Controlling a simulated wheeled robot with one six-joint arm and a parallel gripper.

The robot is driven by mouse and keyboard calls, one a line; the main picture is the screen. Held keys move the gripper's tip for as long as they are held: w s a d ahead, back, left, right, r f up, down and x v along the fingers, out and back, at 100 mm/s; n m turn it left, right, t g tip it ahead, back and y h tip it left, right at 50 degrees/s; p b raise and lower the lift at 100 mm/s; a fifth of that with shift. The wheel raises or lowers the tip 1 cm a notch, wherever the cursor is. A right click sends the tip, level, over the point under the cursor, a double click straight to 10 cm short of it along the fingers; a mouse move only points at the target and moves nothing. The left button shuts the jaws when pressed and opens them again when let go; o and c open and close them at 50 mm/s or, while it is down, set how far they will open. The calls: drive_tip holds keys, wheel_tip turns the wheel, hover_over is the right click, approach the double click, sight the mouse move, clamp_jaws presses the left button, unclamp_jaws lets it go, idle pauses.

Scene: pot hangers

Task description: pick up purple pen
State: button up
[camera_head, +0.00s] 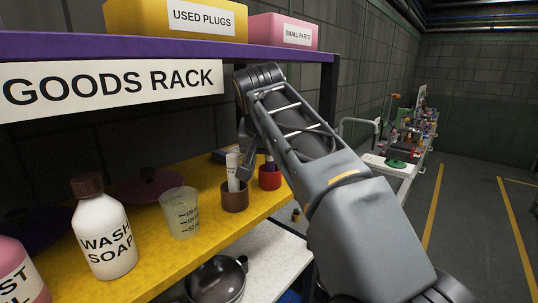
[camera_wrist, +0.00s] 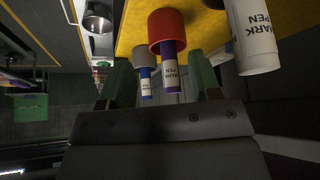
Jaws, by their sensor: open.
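The purple pen (camera_wrist: 171,72) stands in a red cup (camera_wrist: 166,28) in the wrist view, its white label facing the camera. My gripper (camera_wrist: 161,72) is open, its two green fingers apart. The purple pen shows in the gap between them, and I see no contact. In the head view the red cup (camera_head: 270,179) is on the yellow shelf with the purple pen (camera_head: 270,163) partly hidden by my arm. My gripper (camera_head: 247,152) is at the shelf there, its fingers mostly hidden.
A blue pen (camera_wrist: 145,78) in a grey cup (camera_wrist: 145,57) and a large white marker (camera_wrist: 252,45) flank the purple pen. A brown cup (camera_head: 235,198), clear beaker (camera_head: 180,212) and wash soap bottle (camera_head: 104,235) share the shelf. The purple upper shelf (camera_head: 150,45) overhangs.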

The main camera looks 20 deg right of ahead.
sight(269, 157)
drive_tip(key=w+d, duration=0.1)
drive_tip(key=w+d+p, duration=0.1)
drive_tip(key=w, duration=0.1)
drive_tip(key=w+p, duration=0.1)
drive_tip(key=w, duration=0.1)
drive_tip(key=shift+w+d+r, duration=0.1)
drive_tip(key=shift+w+d, duration=0.1)
drive_tip(key=shift+d, duration=0.2)
drive_tip(key=shift+w+d+p, duration=0.4)
drive_tip(key=shift+w+p, duration=0.1)
drive_tip(key=shift+w, duration=0.1)
drive_tip(key=shift+w+d+p, duration=0.35)
drive_tip(key=shift+w+p, duration=0.1)
drive_tip(key=shift+w, duration=0.15)
drive_tip(key=shift+x, duration=1.1)
drive_tip(key=shift+w+d+f, duration=0.1)
drive_tip(key=shift+w+f, duration=0.1)
drive_tip(key=shift+f, duration=0.3)
drive_tip(key=c, duration=1)
drive_tip(key=shift+r, duration=0.2)
